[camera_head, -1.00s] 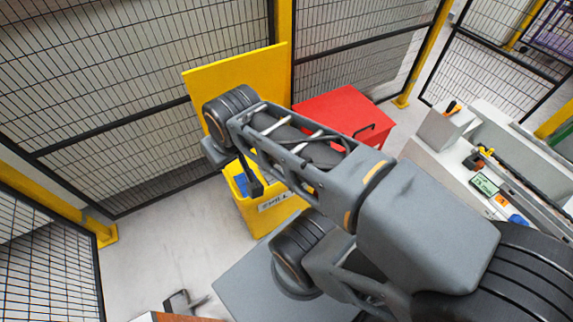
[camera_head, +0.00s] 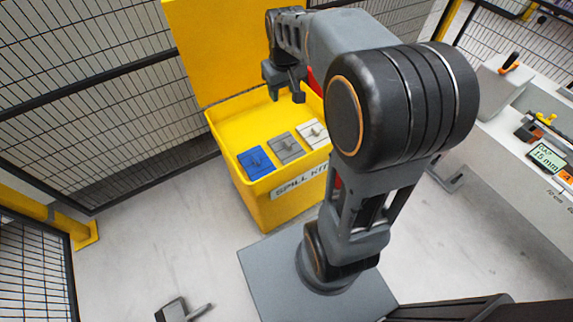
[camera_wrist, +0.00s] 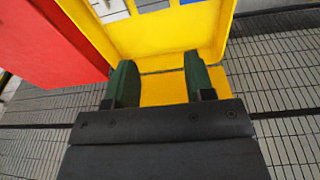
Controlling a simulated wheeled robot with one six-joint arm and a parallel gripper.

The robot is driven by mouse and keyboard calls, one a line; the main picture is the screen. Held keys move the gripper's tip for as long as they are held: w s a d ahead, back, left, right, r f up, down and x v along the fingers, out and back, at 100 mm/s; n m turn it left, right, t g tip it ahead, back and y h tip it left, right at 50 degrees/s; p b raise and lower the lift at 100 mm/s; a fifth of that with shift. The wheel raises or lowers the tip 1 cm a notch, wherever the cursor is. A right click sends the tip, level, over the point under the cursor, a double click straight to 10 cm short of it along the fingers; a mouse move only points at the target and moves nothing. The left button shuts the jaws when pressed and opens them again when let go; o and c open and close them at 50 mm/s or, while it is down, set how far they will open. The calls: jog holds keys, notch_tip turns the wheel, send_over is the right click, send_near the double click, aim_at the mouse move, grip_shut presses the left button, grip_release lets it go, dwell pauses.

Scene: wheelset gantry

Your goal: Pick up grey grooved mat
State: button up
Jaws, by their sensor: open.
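The grey grooved mat (camera_head: 285,148) lies in the open yellow spill kit bin (camera_head: 243,193), between a blue mat (camera_head: 257,162) and a whitish mat (camera_head: 313,134). A small raised piece shows on its top. My gripper (camera_head: 286,95) is open, pointing down above the back part of the bin, behind the mats and apart from them. In the wrist view, my two dark green fingers (camera_wrist: 160,65) are spread with only yellow between them.
The bin's raised yellow lid (camera_head: 205,45) stands at its back, close to my gripper. Black mesh fencing (camera_head: 80,90) runs behind. A red box (camera_wrist: 45,45) stands beside the bin. A grey workbench (camera_head: 540,120) is at the right. The floor at the left front is mostly clear.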

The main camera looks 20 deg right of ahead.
jog(key=w+d+f+g+b, duration=0.1)
jog(key=w+d+f+b, duration=0.3)
jog(key=f, duration=0.6)
jog(key=w+d+f+g+b, duration=0.1)
jog(key=w+f+b, duration=0.2)
jog(key=f+b, duration=0.5)
jog(key=b, duration=0.2)
send_over(287, 143)
jog(key=f, duration=0.9)
jog(key=shift+s+d+f, duration=0.15)
jog(key=shift+s, duration=0.1)
jog(key=shift+w+f+b, duration=0.15)
jog(key=shift+f+b, duration=0.55)
jog(key=shift+f, duration=0.95)
jog(key=shift+w+f+b, duration=0.15)
jog(key=shift+f+b, duration=0.5)
jog(key=shift+f, duration=1)
jog(key=shift+r, duration=0.1)
grip_shut()
